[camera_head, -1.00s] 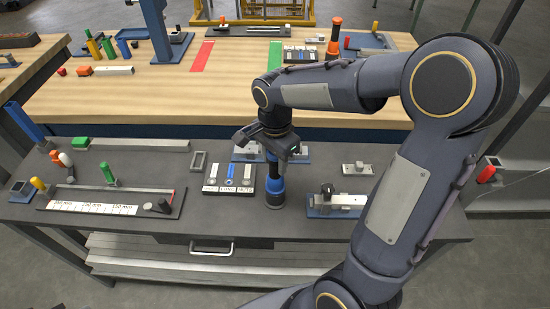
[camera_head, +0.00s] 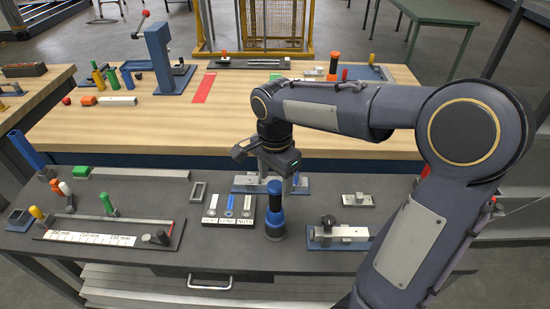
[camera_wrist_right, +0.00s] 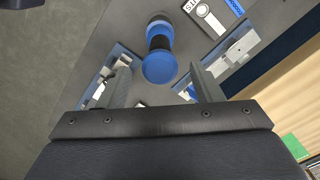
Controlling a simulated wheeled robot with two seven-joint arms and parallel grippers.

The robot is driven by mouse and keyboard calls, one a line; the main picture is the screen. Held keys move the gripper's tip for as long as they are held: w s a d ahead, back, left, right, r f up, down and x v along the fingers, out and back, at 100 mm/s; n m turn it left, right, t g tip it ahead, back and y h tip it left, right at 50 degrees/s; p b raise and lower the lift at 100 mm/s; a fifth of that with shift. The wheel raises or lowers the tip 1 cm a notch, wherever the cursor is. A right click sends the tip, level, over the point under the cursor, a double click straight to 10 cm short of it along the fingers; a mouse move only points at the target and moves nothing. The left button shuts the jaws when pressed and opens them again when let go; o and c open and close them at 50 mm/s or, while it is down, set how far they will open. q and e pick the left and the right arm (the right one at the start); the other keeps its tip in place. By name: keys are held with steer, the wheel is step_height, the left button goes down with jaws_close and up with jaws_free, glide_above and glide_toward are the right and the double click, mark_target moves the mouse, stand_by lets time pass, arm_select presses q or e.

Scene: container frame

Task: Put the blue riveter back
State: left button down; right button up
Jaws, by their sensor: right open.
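The blue riveter (camera_head: 274,210), a blue and black cylinder, stands upright on the dark bench just right of a black labelled board (camera_head: 216,221). In the right wrist view the riveter (camera_wrist_right: 158,62) shows ahead of the jaws, its round blue end toward the camera. My right gripper (camera_head: 270,163) is above the bench behind the riveter's top, and the riveter stands clear in front of it. In the wrist view its two fingers (camera_wrist_right: 157,78) are wide apart with nothing gripped between them. My left gripper is out of view.
Blue-based metal fixtures stand behind (camera_head: 243,186) and right of the riveter (camera_head: 340,235). A small grey block (camera_head: 358,199) is at the right. A ruler tray (camera_head: 95,232) and coloured pegs fill the left. A wooden workbench (camera_head: 200,132) lies beyond.

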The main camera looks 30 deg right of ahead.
step_height(320, 180, up, 7)
steer(key=shift+f, duration=0.1)
steer(key=s+a+f+n+t+y, duration=0.2)
steer(key=s+f+n, duration=0.1)
steer(key=s+n, duration=0.3)
steer(key=s+a+f+n+t+y, duration=0.1)
steer(key=s+a+f+n+t, duration=0.1)
steer(key=s+n, duration=0.5)
steer(key=s+f+t, duration=0.1)
steer(key=s, duration=0.3)
steer(key=shift+f+n+t+y, duration=0.15)
steer(key=shift+n+t+y, duration=0.15)
steer(key=shift+y, duration=0.1)
